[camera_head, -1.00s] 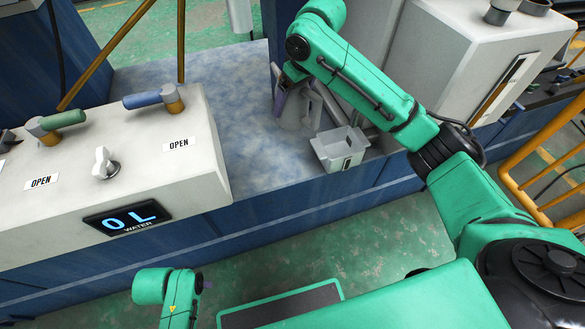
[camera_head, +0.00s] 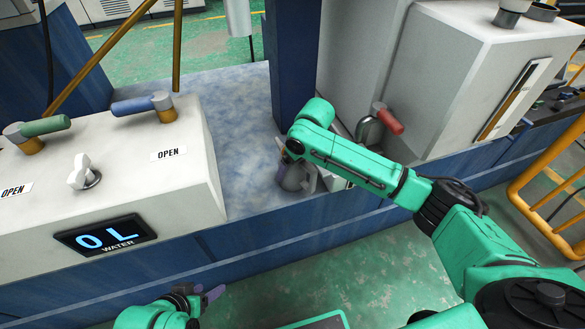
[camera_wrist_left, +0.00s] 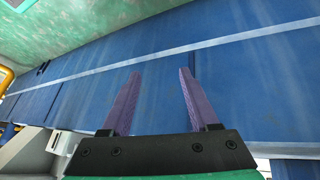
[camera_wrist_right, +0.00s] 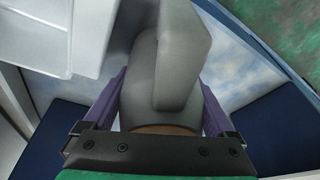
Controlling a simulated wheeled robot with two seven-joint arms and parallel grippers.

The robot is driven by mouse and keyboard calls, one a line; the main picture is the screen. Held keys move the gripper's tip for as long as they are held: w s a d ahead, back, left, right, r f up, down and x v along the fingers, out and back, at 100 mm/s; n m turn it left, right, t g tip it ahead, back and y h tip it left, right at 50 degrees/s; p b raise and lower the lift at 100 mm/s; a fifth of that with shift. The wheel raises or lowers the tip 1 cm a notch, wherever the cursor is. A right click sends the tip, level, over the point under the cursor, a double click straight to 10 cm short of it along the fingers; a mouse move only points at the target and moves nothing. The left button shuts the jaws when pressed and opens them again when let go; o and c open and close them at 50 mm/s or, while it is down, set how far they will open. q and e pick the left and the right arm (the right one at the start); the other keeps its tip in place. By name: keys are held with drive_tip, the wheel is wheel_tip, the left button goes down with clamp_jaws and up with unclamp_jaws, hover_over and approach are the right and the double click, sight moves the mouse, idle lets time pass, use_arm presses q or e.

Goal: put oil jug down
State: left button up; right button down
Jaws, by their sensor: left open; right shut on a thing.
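The grey oil jug (camera_head: 295,179) is at the front right of the blue mottled counter (camera_head: 238,150), partly hidden by my right arm. It looks upright at the counter top, but I cannot tell whether its base touches. My right gripper (camera_head: 284,163) is shut on it; in the right wrist view the jug (camera_wrist_right: 182,50) sits between the purple fingers. My left gripper (camera_head: 208,297) is open and empty, low in front of the blue cabinet; its spread purple fingers (camera_wrist_left: 160,72) show in the left wrist view.
A white control box (camera_head: 130,190) with valves and a "0 L WATER" display is at left. A dark blue post (camera_head: 292,60) rises behind the jug. The counter between box and jug is clear.

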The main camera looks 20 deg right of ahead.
sight(303, 160)
unclamp_jaws()
drive_tip(key=shift+r, duration=0.4)
drive_tip(key=p+v, duration=0.3)
drive_tip(key=v, duration=0.3)
drive_tip(key=shift+s+d+r, duration=0.1)
drive_tip(key=shift+s+r, duration=0.05)
drive_tip(key=shift+r, duration=0.2)
drive_tip(key=p+v, duration=0.1)
drive_tip(key=v, duration=0.3)
drive_tip(key=shift+s+r, duration=0.15)
drive_tip(key=shift+r, duration=0.15)
use_arm(q)
drive_tip(key=s+a+r+n+g+y, duration=0.1)
drive_tip(key=s+a+g+y, duration=0.1)
drive_tip(key=a, duration=0.4)
drive_tip(key=shift+s+a+g+y, duration=0.15)
drive_tip(key=shift+s+g+y, duration=0.15)
drive_tip(key=shift+s+g, duration=0.55)
